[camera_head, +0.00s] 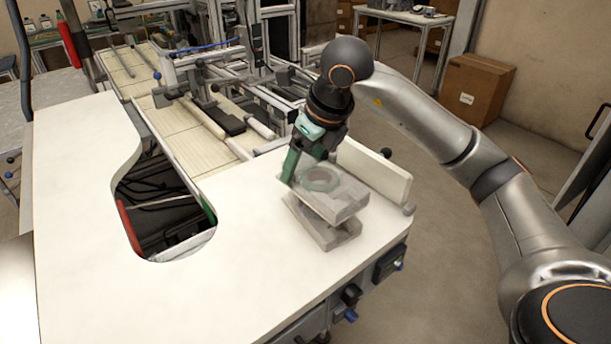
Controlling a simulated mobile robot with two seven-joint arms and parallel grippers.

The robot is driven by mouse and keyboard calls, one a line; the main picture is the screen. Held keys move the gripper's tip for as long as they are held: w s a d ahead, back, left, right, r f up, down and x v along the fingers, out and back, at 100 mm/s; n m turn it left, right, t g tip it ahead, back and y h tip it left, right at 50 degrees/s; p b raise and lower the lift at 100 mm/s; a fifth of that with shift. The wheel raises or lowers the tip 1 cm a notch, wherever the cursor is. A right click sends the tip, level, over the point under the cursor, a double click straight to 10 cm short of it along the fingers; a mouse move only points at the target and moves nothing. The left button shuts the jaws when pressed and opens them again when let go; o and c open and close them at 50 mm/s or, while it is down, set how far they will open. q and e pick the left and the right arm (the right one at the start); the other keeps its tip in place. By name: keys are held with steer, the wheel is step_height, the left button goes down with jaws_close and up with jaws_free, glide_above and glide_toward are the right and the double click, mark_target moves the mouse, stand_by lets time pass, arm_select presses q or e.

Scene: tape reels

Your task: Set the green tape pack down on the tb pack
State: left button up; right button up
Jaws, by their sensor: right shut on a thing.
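The green tape pack (345,204) is a pale, flat, translucent pack with a green ring showing on its top. My right gripper (308,172) reaches down from above and is shut on this pack at its far left side; one green finger shows, the other is hard to make out. The tb pack (328,236), also pale and greyish, lies on the white table directly below. The green pack is over it, turned and offset a little to the right. I cannot tell whether the two packs touch. My left gripper is not in view.
The white table (120,285) is clear to the left and front of the packs. A cut-out with dark cables (165,205) opens at its left. A low pale wall (375,170) stands behind the packs at the right edge. A conveyor and metal frames lie beyond.

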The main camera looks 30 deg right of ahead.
mark_target(305, 176)
steer(key=shift+w+d+f, duration=0.15)
steer(key=shift+d+f, duration=0.05)
steer(key=shift+f, duration=0.1)
steer(key=shift+w+d+f, duration=0.15)
steer(key=shift+f, duration=1.6)
steer(key=shift+f, duration=0.25)
steer(key=o, duration=1.3)
steer(key=shift+r, duration=0.1)
steer(key=shift+r, duration=0.1)
steer(key=shift+r, duration=0.3)
steer(key=v, duration=1.1)
steer(key=shift+r+p, duration=0.25)
steer(key=shift+p, duration=0.15)
